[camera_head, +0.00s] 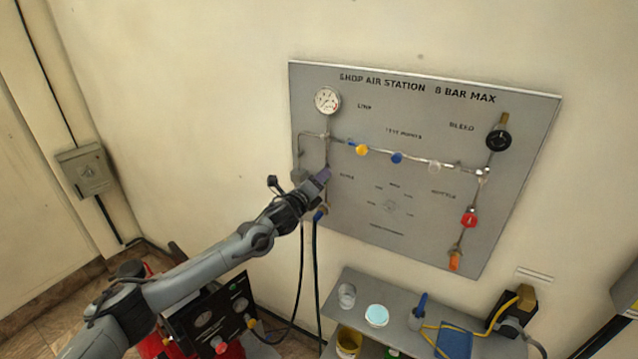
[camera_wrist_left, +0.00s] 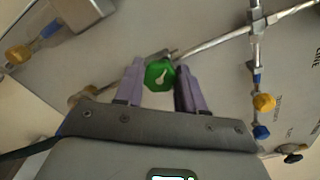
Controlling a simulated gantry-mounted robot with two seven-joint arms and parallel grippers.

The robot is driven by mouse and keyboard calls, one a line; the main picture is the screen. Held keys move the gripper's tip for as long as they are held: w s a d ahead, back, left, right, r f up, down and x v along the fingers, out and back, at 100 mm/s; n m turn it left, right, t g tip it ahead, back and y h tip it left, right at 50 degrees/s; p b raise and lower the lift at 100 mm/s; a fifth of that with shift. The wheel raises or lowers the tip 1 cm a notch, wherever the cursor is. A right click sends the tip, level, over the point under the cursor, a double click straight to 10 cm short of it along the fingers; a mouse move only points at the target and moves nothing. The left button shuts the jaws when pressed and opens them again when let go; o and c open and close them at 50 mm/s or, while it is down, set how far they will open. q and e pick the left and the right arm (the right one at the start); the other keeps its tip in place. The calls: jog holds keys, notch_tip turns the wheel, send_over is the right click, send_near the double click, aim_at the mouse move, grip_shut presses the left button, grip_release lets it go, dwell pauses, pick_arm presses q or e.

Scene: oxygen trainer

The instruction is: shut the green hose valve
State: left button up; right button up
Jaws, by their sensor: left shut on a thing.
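The green hose valve (camera_wrist_left: 159,74) shows in the left wrist view as a green knob with a pale pointer mark, beside a metal pipe. My left gripper (camera_wrist_left: 160,82) has one purple finger on each side of it and is shut on it. In the head view my left gripper (camera_head: 321,178) is at the left side of the grey air panel (camera_head: 390,240), and it hides the green valve there. My right gripper is not in view.
The panel carries a gauge (camera_head: 327,100), yellow (camera_head: 362,150) and blue (camera_head: 396,158) knobs, a black bleed knob (camera_head: 498,138) and a red valve (camera_head: 469,218). Dark hoses (camera_head: 301,260) hang below my gripper. A shelf (camera_head: 400,292) with a cup and tools stands below the panel.

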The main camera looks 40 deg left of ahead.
pick_arm(q)
jog(key=shift+m+b, duration=1.3)
jog(key=shift+m, duration=2.5)
jog(key=o, duration=1.1)
jog(key=shift+c, duration=0.2)
jog(key=shift+s, duration=0.1)
jog(key=s+d+b, duration=0.1)
jog(key=s, duration=0.9)
jog(key=shift+s+d, duration=0.25)
jog(key=shift+d, duration=0.1)
